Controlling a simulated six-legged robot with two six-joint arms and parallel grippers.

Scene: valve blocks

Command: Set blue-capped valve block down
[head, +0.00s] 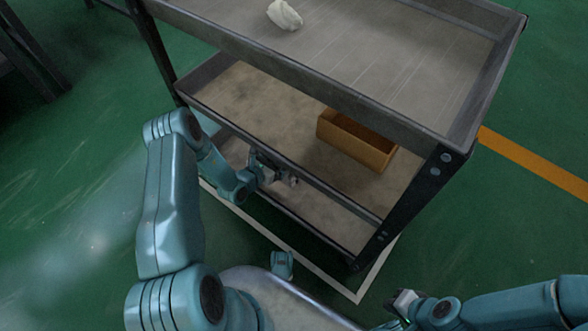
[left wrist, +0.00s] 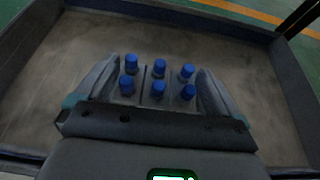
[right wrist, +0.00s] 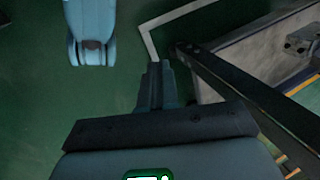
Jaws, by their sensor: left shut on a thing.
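The blue-capped valve block (left wrist: 158,82) is a grey block with several blue caps on top. In the left wrist view it sits between the two fingers of my left gripper (left wrist: 155,88), which is shut on it. Beneath it is the beige floor of a cart shelf; I cannot tell whether the block touches it. In the head view my left gripper (head: 280,178) reaches in below the middle shelf's front rim, over the lower shelf (head: 318,222); the block is mostly hidden there. My right gripper (right wrist: 160,82) is shut and empty, away from the cart's shelves; it also shows in the head view (head: 403,300).
The middle shelf (head: 240,92) holds an open orange-brown box (head: 352,145) at its right. A crumpled white cloth (head: 285,15) lies on the top shelf (head: 380,45). The cart's dark corner post (head: 412,200) stands right of my left gripper. The lower shelf looks clear around the block.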

